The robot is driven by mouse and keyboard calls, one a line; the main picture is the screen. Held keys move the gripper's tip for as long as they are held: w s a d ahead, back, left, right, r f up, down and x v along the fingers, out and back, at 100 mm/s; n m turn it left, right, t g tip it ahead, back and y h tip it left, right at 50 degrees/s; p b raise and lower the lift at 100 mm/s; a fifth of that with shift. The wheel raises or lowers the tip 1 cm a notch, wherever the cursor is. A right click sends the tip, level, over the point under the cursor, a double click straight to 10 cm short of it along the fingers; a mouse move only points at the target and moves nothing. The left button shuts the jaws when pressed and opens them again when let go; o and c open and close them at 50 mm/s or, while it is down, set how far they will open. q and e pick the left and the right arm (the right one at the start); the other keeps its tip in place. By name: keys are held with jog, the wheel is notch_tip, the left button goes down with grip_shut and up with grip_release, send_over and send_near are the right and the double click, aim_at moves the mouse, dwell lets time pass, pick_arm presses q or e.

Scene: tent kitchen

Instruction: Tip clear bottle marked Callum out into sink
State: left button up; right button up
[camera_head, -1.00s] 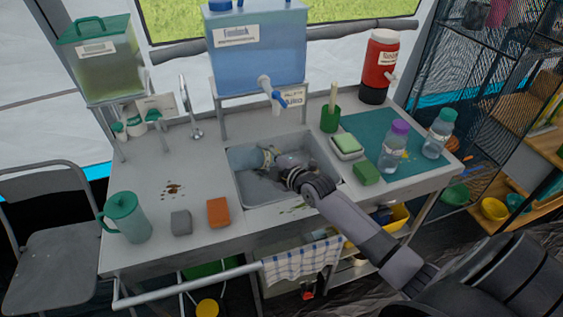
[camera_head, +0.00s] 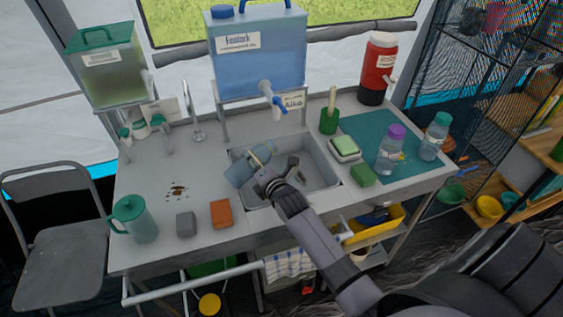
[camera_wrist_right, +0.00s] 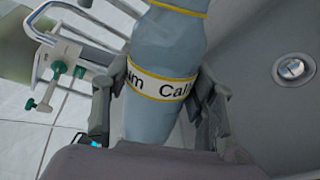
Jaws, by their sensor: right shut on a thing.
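The clear bluish bottle (camera_head: 239,174) is tilted above the left part of the sink (camera_head: 318,165) in the head view. In the right wrist view the bottle (camera_wrist_right: 163,55) fills the middle, with a yellow-edged white label showing part of the name "Callum". My right gripper (camera_head: 272,174) is shut on it, with a finger on each side of the label in the wrist view (camera_wrist_right: 160,105). Whether liquid is left inside cannot be told. The sink drain (camera_wrist_right: 291,68) shows at the right of the wrist view. My left gripper is not in view.
A green jug (camera_head: 134,220), a grey block (camera_head: 186,224) and an orange block (camera_head: 220,213) stand left of the sink. Two clear bottles, purple-capped (camera_head: 390,150) and teal-capped (camera_head: 434,138), stand right. A blue water tank (camera_head: 258,55) with a tap is behind.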

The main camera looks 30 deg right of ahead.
jog(key=shift+r+n+p, duration=0.3)
jog(key=shift+r, duration=0.4)
jog(key=shift+d+f+n+h, duration=0.1)
jog(key=shift+f+n+h, duration=0.05)
jog(key=shift+n+h, duration=0.15)
jog(key=shift+d+n+h+b, duration=0.3)
jog(key=shift+n+b, duration=0.25)
jog(key=shift+n, duration=0.45)
jog(key=shift+w+d+f+n+t+h+b, duration=0.1)
jog(key=shift+f+n+t+h+b, duration=0.3)
jog(key=shift+n+b, duration=0.5)
jog(key=shift+r+b, duration=0.1)
jog(key=shift+b, duration=0.2)
jog(key=n+b, duration=0.1)
jog(key=a+n+b, duration=0.1)
jog(key=shift+a+r+n+t, duration=0.1)
jog(key=shift+n+t, duration=0.2)
jog(key=shift+n, duration=0.1)
jog(key=shift+a+n+t+h+b, duration=0.2)
jog(key=shift+n+b, duration=0.25)
jog(key=shift+n, duration=0.15)
jog(key=shift+a+n+t+h+b, duration=0.1)
jog(key=shift+n+h+b, duration=0.1)
jog(key=shift+n+b, duration=0.3)
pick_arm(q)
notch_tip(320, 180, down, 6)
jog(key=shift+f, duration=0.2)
pick_arm(e)
jog(key=shift+n, duration=0.7)
jog(key=shift+a, duration=0.1)
